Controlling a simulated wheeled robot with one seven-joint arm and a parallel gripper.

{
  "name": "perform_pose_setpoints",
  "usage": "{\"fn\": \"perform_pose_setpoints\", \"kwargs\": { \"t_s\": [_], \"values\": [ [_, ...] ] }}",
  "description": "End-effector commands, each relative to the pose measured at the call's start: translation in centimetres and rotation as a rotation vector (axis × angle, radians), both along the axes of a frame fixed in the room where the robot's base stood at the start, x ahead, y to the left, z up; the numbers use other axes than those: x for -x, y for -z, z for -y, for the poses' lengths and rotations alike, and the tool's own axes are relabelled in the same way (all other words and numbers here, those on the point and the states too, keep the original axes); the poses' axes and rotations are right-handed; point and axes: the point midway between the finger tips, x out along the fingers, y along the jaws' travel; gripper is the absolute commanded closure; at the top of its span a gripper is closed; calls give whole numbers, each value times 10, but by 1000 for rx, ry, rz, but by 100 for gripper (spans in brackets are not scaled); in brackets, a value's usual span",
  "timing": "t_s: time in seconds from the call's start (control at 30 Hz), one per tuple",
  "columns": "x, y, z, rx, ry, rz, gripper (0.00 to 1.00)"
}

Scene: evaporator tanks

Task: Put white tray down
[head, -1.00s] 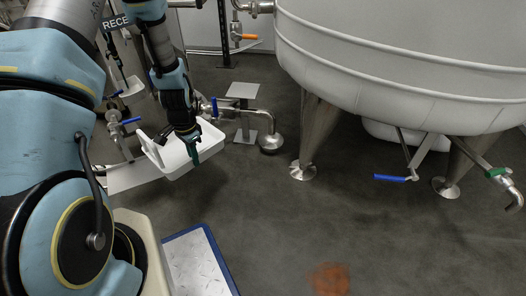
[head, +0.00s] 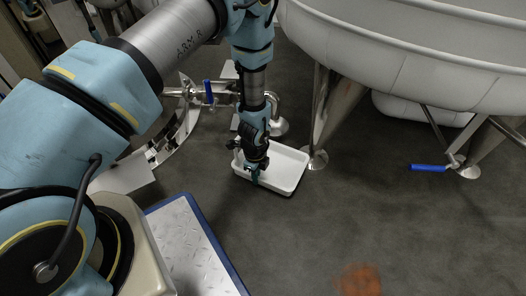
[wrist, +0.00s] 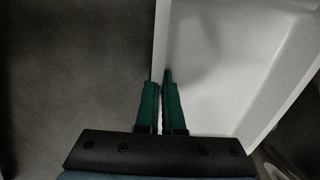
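The white tray (head: 285,172) is a shallow rectangular tray with raised walls. In the head view it is low over the grey floor, left of the large tank's near leg, roughly level. I cannot tell whether it touches the floor. My gripper (head: 254,177) is at its near left edge, pointing down. In the wrist view the tray (wrist: 225,70) fills the right side, and my gripper's green fingers (wrist: 160,100) stand on either side of its wall, shut on it. The arm hides part of the tray's left side.
The large white tank (head: 400,50) stands on metal legs (head: 335,105) close right of the tray. A pipe with a blue valve handle (head: 208,92) is behind left. A blue-edged checkered plate (head: 195,245) lies in front left. Floor right of the plate is open, with a reddish-brown patch (head: 360,280).

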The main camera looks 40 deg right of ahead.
Motion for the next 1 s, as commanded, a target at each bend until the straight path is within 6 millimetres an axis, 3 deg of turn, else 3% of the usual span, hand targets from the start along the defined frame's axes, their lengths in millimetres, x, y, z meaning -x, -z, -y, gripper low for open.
{"fn": "perform_pose_setpoints", "kwargs": {
  "t_s": [0.1, 0.3, 0.57, 0.77, 0.83, 1.0],
  "values": [
    [-26, 5, 22, 7, -4, 2, 100],
    [-58, 3, 47, 4, -3, 2, 100],
    [-75, 1, 61, 2, -4, 1, 100],
    [-103, 3, 83, 4, -4, 2, 100],
    [-99, 13, 81, -1, -2, 0, 100],
    [-100, 15, 81, 0, -2, 1, 100]
  ]
}}
